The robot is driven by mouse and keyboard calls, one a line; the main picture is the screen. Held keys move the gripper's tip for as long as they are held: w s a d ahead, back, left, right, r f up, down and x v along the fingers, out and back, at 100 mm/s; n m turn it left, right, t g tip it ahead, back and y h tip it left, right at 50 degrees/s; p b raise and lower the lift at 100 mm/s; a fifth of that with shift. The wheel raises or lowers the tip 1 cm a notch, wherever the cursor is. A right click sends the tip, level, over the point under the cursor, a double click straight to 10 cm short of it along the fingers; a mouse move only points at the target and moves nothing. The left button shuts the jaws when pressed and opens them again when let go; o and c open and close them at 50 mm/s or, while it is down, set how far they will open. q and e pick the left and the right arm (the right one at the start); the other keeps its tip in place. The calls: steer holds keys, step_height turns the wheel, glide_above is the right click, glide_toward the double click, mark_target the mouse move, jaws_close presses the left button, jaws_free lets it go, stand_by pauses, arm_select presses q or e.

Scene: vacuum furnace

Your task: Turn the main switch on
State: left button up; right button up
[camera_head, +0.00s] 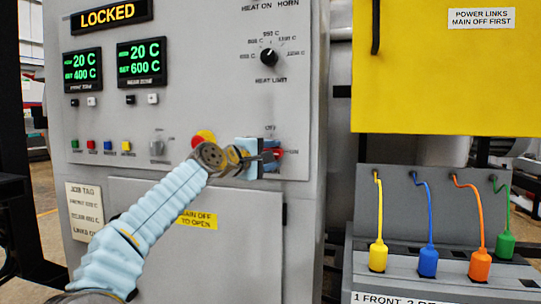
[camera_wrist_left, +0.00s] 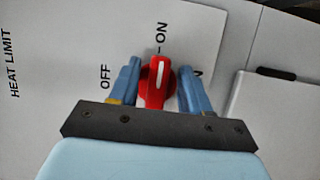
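The main switch is a red knob (camera_wrist_left: 157,85) with a white line, on the grey panel. In the left wrist view its white line points up, in line with the tick at the ON label (camera_wrist_left: 162,30); the OFF label (camera_wrist_left: 105,77) is to its left. My left gripper (camera_wrist_left: 160,75) has its two blue fingers on either side of the knob. The fingers stand apart, with small gaps visible beside the red handle. In the head view my left gripper (camera_head: 268,158) is at the panel's lower right and partly hides the knob (camera_head: 279,153). My right gripper is not in view.
The panel has a heat limit dial (camera_head: 269,57), a LOCKED display (camera_head: 110,16) and several small buttons. A yellow cover (camera_head: 430,85) is at the right, above a grey unit with yellow, blue, orange and green plugs (camera_head: 428,262). A closed door (camera_head: 245,245) is below the panel.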

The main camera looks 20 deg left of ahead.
arm_select(q)
steer(key=shift+s, duration=0.1)
steer(key=b+v, duration=0.5)
steer(key=v, duration=0.8)
steer(key=shift+s+a, duration=0.2)
steer(key=shift+s, duration=0.05)
steer(key=shift+f, duration=0.1)
